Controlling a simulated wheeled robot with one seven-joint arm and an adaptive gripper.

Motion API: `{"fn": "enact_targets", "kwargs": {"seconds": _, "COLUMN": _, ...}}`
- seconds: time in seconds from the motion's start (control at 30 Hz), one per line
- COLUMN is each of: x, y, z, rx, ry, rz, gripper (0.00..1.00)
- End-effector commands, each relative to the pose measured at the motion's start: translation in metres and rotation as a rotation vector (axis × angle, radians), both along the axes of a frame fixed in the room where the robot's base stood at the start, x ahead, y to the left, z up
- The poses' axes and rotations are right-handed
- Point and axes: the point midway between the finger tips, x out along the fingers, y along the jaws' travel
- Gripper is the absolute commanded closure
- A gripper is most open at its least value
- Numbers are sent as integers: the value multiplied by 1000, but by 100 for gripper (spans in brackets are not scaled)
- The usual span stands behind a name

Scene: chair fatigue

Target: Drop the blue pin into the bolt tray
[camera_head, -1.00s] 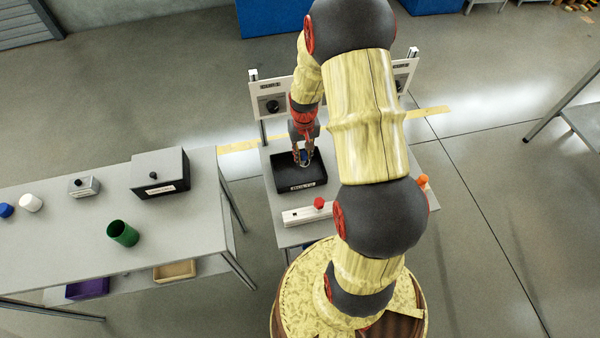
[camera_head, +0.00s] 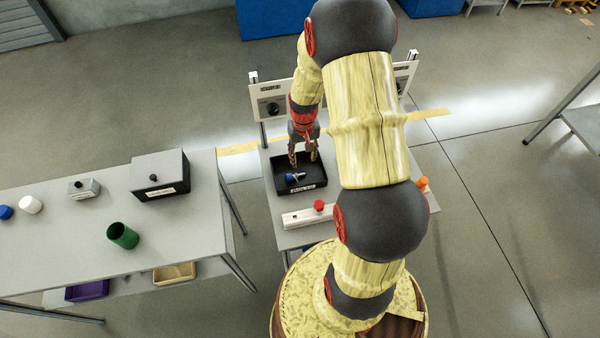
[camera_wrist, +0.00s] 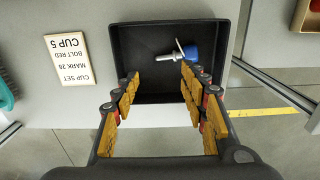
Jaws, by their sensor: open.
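The blue pin, with a blue head and a silver shank, lies on its side on the floor of the black bolt tray (camera_head: 318,187). The pin (camera_head: 292,178) is toward the left of the tray in the head view. In the wrist view the pin (camera_wrist: 188,52) shows near the right wall of the tray (camera_wrist: 118,46). My gripper (camera_head: 303,160) is over the tray with its fingers spread. In the wrist view the gripper (camera_wrist: 160,80) is open and empty, and the pin lies beyond the fingertips, apart from them.
A white bar with a red knob (camera_head: 319,206) lies in front of the tray. A white panel (camera_head: 272,102) stands behind it. The left table (camera_head: 60,245) holds a green cup (camera_head: 122,235) and a black box (camera_head: 160,174). A printed card (camera_wrist: 68,60) lies beside the tray.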

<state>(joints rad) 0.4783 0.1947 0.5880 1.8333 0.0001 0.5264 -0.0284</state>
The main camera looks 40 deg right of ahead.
Motion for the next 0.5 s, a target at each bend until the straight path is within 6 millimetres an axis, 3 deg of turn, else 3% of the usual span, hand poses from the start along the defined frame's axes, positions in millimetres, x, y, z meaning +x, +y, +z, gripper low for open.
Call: {"fn": "enact_targets", "kwargs": {"seconds": 0.5, "x": 1, "y": -1, "z": 94, "rx": -2, "ry": -4, "rz": 0, "gripper": 56}}
